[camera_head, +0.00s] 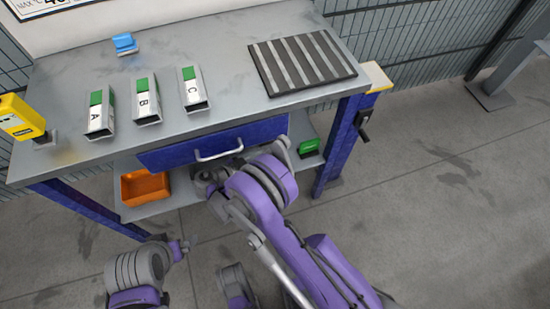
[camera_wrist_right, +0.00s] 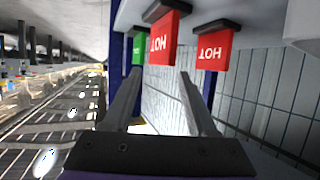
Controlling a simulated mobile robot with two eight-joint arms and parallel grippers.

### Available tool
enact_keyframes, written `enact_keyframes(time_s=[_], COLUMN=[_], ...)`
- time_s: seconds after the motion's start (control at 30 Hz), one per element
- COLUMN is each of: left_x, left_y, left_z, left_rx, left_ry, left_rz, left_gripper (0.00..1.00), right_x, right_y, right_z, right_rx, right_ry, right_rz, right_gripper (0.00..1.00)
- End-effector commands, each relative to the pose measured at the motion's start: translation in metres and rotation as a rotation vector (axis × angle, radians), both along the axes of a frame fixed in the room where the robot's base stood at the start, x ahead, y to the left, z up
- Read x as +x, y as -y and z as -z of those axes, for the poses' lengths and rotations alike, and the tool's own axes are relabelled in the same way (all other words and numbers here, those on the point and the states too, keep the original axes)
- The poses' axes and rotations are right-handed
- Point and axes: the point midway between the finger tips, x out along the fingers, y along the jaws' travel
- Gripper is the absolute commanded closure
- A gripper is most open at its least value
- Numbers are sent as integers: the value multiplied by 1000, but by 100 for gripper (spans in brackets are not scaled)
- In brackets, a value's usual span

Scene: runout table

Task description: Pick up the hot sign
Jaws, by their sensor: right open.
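Two red signs with white HOT lettering show upside down in the right wrist view: a nearer-looking one (camera_wrist_right: 163,42) near the top middle and another (camera_wrist_right: 213,50) to its right. Each has a dark base at its upper edge, against a pale shelf surface. Both are hidden in the head view. My right gripper (camera_wrist_right: 158,78) is open and empty, its fingers pointing toward the first HOT sign, which appears beyond the fingertips. In the head view my right arm hides its gripper at the lower shelf. My left arm is at the lower left; its jaws are unclear (camera_head: 183,247).
A green sign (camera_head: 308,146) stands on the lower shelf (camera_head: 185,188), also visible in the wrist view (camera_wrist_right: 138,48). An orange bin (camera_head: 145,186) is left. Above are a drawer (camera_head: 215,148) and tabletop (camera_head: 215,60) with holders A, B, C and a ribbed mat (camera_head: 300,62).

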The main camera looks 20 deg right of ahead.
Motion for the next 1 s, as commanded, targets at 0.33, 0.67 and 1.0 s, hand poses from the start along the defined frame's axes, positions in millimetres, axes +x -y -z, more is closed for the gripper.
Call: enact_keyframes(time_s=[0.33,0.67,1.0], left_x=[1,1,1], left_y=[0,0,0], left_z=[12,11,11], left_rx=[0,0,0], left_ry=[-4,-4,-4], left_rz=[0,0,0], left_gripper=[0,0,0], right_x=[18,20,20], right_y=[39,42,42], right_z=[15,15,15], right_rx=[0,0,0], right_ry=[-1,0,0], right_rz=[2,0,0], right_gripper=[42,55,100])
